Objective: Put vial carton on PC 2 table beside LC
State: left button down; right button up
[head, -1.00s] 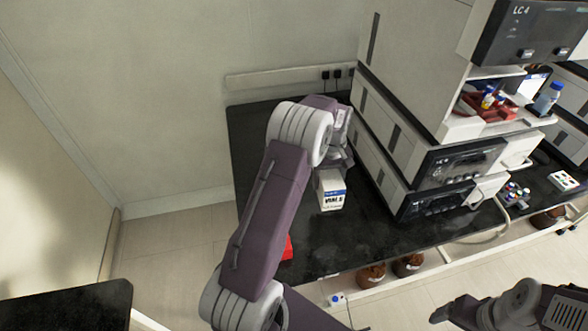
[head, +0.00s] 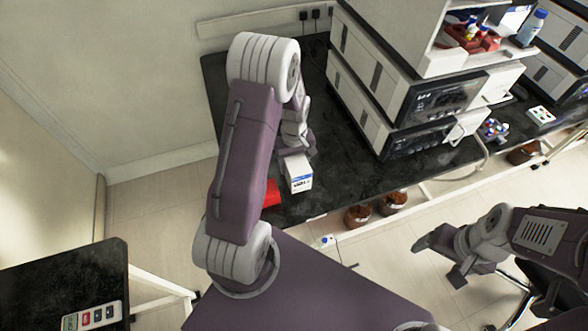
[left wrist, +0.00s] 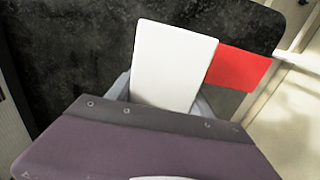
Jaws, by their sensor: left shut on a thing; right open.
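The white vial carton (head: 298,174), with a blue band and "VIALS" lettering, is at the left part of the black table (head: 350,185), beside the stacked LC instrument (head: 405,100). My left gripper (head: 297,152) is shut on the carton, which also shows as a white face in the left wrist view (left wrist: 172,65). The fingers are mostly hidden behind the carton and my arm. I cannot tell whether the carton touches the table. My right gripper (head: 447,262) is open and empty, over the floor at the lower right.
A red object (head: 272,194) lies on the table just left of the carton; it shows in the left wrist view (left wrist: 238,67) too. Brown bottles (head: 358,215) stand below the table's front edge. Black table surface between carton and LC is clear.

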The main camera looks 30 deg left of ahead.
pick_arm(q)
jog(key=shift+f, duration=2)
jog(key=shift+f, duration=0.1)
jog(key=shift+c, duration=2)
grip_release()
